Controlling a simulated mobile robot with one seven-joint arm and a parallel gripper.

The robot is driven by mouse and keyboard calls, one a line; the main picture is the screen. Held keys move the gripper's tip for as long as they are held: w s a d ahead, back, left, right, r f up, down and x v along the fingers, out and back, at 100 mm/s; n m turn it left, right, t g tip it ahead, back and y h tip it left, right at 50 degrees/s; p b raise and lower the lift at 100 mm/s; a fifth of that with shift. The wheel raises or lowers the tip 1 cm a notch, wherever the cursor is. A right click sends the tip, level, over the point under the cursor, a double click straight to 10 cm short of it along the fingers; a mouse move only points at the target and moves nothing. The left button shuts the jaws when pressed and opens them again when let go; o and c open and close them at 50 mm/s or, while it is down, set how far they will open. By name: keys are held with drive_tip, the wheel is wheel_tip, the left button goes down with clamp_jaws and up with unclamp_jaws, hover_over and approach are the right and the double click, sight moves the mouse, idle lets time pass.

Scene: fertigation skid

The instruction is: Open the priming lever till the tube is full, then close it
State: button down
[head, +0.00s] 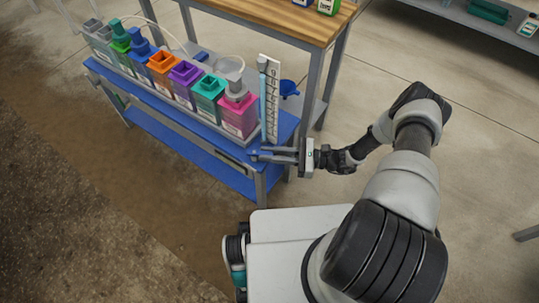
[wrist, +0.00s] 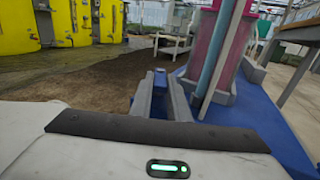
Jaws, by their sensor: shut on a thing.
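My gripper (head: 256,155) reaches in from the right to the front right corner of the blue bench. In the wrist view its fingers (wrist: 162,88) are shut on a small blue piece, which looks like the priming lever (wrist: 160,74); the fingers hide most of it. The upright tube (head: 262,100) stands just behind the gripper, against a white scale board (head: 272,75). In the wrist view the tube (wrist: 217,58) looks teal along its visible length. I cannot make out a liquid level or the lever's exact angle.
Several coloured jugs stand in a row on the blue bench (head: 285,125), the pink one (head: 238,115) nearest the tube. A blue funnel-like piece (head: 289,88) is right of the scale board. A wooden-topped table (head: 275,18) stands behind. Open floor lies left of the bench.

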drive_tip(key=n+g+b, duration=0.1)
drive_tip(key=w+f+g+b, duration=0.1)
drive_tip(key=b, duration=0.1)
drive_tip(key=shift+n+g, duration=0.3)
drive_tip(key=shift+n, duration=0.1)
drive_tip(key=shift+w+r+n+g, duration=0.25)
drive_tip(key=shift+n+g, duration=0.25)
drive_tip(key=shift+g, duration=0.35)
drive_tip(key=shift+w+r+n+g, duration=0.1)
drive_tip(key=shift+r+n+g, duration=0.1)
drive_tip(key=shift+n+g, duration=0.5)
drive_tip(key=c, duration=1.7)
unclamp_jaws()
